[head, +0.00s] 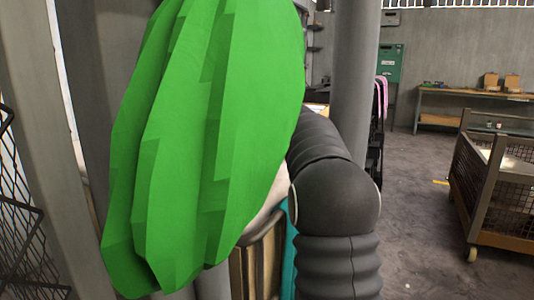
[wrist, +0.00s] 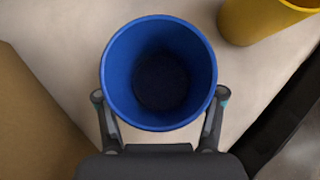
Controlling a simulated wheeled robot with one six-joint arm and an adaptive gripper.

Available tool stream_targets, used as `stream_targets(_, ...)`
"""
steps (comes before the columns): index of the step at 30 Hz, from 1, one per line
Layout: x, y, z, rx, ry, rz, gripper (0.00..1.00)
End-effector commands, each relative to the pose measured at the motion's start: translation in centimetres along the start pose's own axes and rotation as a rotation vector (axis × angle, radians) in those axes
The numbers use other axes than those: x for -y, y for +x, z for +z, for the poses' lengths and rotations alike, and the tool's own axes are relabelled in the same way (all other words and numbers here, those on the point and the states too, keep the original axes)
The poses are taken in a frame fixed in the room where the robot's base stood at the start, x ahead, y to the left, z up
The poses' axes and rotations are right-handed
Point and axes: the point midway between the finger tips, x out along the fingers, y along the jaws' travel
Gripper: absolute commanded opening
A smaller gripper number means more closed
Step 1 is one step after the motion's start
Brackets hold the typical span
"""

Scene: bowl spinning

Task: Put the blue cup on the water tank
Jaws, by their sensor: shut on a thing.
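The blue cup (wrist: 158,80) is in the wrist view, seen from above with its open top facing the camera. It looks empty, with a dark inside. My gripper (wrist: 159,98) is shut on the cup, with one finger on each side of it. A pale beige surface (wrist: 60,30) lies below the cup. I cannot tell whether the cup touches it. The cup and my gripper do not show in the head view. I cannot make out for certain which thing is the water tank.
A yellow cup (wrist: 245,22) stands at the upper right of the wrist view. A large green ribbed shape (head: 200,150) blocks much of the head view. A wheeled cage cart (head: 490,190) and a workbench (head: 470,98) are at the right, with open floor (head: 420,210) before them.

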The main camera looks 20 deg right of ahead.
Motion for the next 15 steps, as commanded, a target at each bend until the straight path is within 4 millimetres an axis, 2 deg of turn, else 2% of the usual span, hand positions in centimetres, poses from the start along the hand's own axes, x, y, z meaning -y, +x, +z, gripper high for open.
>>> stream_targets(11,-0.01,0.18,-0.20,0.000,0.000,0.000,0.25)
stream_targets(12,-0.01,0.19,-0.21,0.000,0.000,0.000,0.73)
stream_targets(15,0.00,0.17,-0.18,0.000,0.000,0.000,0.93)
